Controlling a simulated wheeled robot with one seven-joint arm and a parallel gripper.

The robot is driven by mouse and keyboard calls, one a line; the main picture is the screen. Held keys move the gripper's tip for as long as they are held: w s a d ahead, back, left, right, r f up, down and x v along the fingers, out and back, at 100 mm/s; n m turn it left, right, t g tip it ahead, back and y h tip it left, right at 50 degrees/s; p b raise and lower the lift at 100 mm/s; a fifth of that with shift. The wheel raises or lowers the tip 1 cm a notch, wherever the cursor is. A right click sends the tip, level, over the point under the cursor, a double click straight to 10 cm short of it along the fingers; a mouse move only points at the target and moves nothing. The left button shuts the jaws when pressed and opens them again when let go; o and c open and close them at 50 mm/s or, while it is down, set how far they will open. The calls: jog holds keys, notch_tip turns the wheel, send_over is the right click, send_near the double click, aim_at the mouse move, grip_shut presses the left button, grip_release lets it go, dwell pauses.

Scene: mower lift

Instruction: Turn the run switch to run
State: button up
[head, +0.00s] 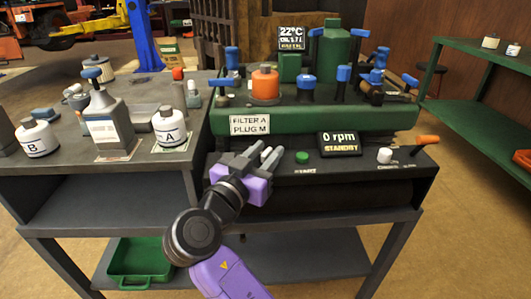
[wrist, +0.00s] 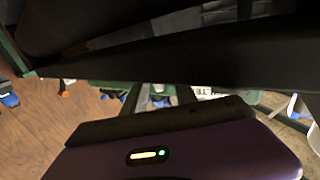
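The control panel (head: 340,170) is the dark front ledge of the bench. The small labels are too blurred to tell which control is the run switch. My gripper (head: 268,156) is above the panel's left part, left of the green button and well left of the knob and lever. In the wrist view my gripper (wrist: 158,95) shows two spaced fingers with nothing held.
A sign (head: 250,125) reads "FILTER A PLUG M". Bottles stand on the left bench, including bottle A (head: 171,128). A green shelf (head: 470,120) is at right. Floor between is clear.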

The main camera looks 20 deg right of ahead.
jog(key=p+v, duration=0.1)
jog(key=v, duration=0.6)
jog(key=shift+s+a+p, duration=0.25)
jog(key=shift+a+p, duration=0.05)
